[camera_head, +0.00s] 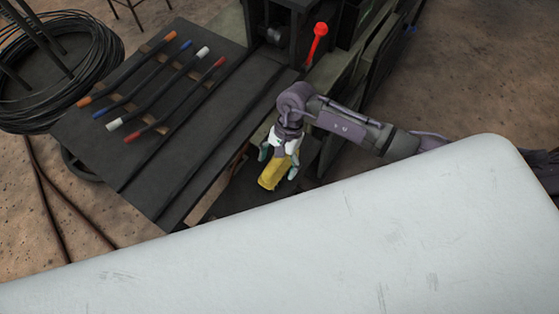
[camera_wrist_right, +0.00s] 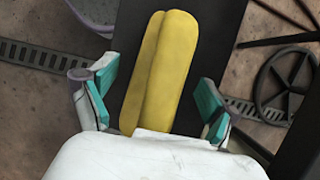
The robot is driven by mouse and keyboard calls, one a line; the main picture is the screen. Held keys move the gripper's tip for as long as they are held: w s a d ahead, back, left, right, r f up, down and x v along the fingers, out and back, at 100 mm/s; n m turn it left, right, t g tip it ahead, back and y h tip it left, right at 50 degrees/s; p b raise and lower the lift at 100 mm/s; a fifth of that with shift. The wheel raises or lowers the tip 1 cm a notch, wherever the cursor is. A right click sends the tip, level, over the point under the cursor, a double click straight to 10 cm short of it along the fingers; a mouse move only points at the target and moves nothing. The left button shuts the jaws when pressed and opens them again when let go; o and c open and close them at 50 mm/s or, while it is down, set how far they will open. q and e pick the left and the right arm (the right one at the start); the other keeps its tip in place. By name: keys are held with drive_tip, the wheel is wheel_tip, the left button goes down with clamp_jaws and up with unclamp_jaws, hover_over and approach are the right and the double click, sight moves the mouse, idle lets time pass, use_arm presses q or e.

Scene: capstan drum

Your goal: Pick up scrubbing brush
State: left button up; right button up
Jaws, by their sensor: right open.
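My right gripper (camera_head: 279,163) is open, pointing down beside the dark table's right edge. A long yellow thing (camera_head: 271,178) with rounded ends lies between its spread fingers. In the right wrist view, this yellow thing (camera_wrist_right: 165,65) has a lengthwise groove and stretches from near the white palm out past the teal finger pads (camera_wrist_right: 158,90). Gaps show between it and both pads. No bristles show, so I cannot tell whether it is the scrubbing brush. Its near end is hidden by the palm. My left gripper is out of view.
A dark table (camera_head: 175,195) bears several rods with coloured ends (camera_head: 160,85). A red-topped lever (camera_head: 319,32) stands by machinery at the back. Coiled black cable (camera_head: 95,55) is at the far left. A large pale surface (camera_head: 330,250) fills the foreground.

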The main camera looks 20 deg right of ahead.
drive_tip(key=c, duration=1.3)
drive_tip(key=shift+r, duration=0.15)
wheel_tip(320, 180, up, 10)
drive_tip(key=shift+f+b, duration=0.1)
drive_tip(key=shift+b, duration=0.2)
